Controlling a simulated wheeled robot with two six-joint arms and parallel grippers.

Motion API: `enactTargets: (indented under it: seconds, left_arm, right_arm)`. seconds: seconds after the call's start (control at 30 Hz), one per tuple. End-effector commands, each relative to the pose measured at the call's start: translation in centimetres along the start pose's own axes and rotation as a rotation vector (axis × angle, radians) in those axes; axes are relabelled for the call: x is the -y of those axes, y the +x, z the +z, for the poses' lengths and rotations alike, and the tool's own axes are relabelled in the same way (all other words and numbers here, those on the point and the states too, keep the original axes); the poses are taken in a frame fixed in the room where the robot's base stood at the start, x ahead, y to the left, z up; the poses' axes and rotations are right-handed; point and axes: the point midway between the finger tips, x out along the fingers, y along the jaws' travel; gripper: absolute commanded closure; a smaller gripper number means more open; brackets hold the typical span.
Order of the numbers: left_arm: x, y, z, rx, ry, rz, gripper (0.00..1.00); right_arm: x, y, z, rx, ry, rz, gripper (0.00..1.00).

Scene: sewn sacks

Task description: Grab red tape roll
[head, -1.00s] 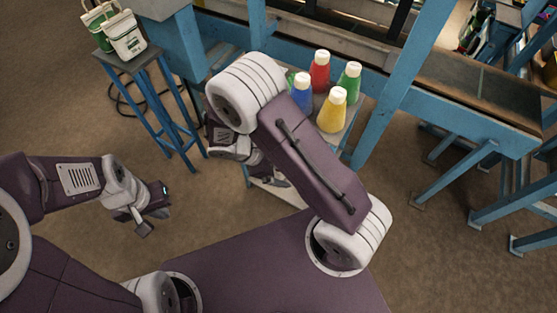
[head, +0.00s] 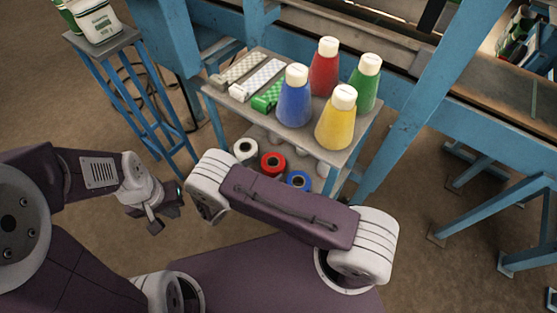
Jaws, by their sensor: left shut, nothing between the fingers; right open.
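The red tape roll (head: 273,163) sits on the lower level of a small shelf, between a white roll (head: 245,150) and a blue roll (head: 299,181). Its lower edge is close to my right arm's link in the picture. My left gripper (head: 166,217) is shut and empty over the floor, left of the shelf and apart from the rolls. My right arm crosses in front of the shelf, and its gripper does not show.
The shelf top (head: 300,133) holds blue (head: 294,100), red (head: 324,70), green (head: 366,85) and yellow (head: 336,122) thread cones and several patterned strips. A blue stool (head: 103,45) with sacks stands at the left. Blue machine legs stand at the right.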

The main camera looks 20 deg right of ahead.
Motion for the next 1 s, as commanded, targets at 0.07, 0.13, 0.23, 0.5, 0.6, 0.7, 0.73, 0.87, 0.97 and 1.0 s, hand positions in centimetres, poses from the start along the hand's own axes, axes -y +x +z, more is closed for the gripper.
enactTargets:
  seconds: [0.07,0.13,0.23,0.5,0.6,0.7,0.73,0.87,0.97,1.0]
  left_arm:
    - [0.0,0.2,0.0,0.000,0.000,0.000,1.00]
    - [0.0,0.7,0.1,0.000,0.000,0.000,1.00]
    - [0.0,1.1,0.1,0.000,0.000,0.000,1.00]
    - [0.0,1.9,0.2,0.000,0.000,0.000,1.00]
    - [0.1,2.8,0.3,0.000,0.000,0.000,1.00]
    - [0.1,3.0,0.3,0.000,0.000,0.000,1.00]
    - [0.1,3.0,0.3,0.000,0.000,0.000,1.00]
    - [0.1,3.0,0.3,0.000,0.000,0.000,1.00]
    - [0.1,2.9,0.3,0.000,0.000,0.000,1.00]
    - [0.1,2.9,0.3,0.000,0.000,0.000,1.00]
  right_arm:
    - [0.1,0.6,-0.1,0.000,0.000,-0.003,0.00]
    - [0.2,1.9,-0.2,0.000,0.001,-0.006,0.00]
    - [0.1,3.4,-0.2,0.000,0.002,-0.005,0.00]
    - [0.2,5.4,-0.5,-0.001,0.002,-0.007,0.00]
    - [0.2,7.4,-0.8,-0.001,0.002,-0.006,0.00]
    - [0.2,8.7,-0.6,-0.001,0.002,-0.006,0.00]
    - [0.2,8.9,-0.5,-0.001,0.002,-0.006,0.00]
    - [0.1,9.1,-0.3,-0.001,0.001,-0.002,0.00]
    - [0.1,9.1,-0.3,-0.001,0.001,-0.002,0.00]
    - [0.1,9.1,-0.3,-0.001,0.001,-0.002,0.08]
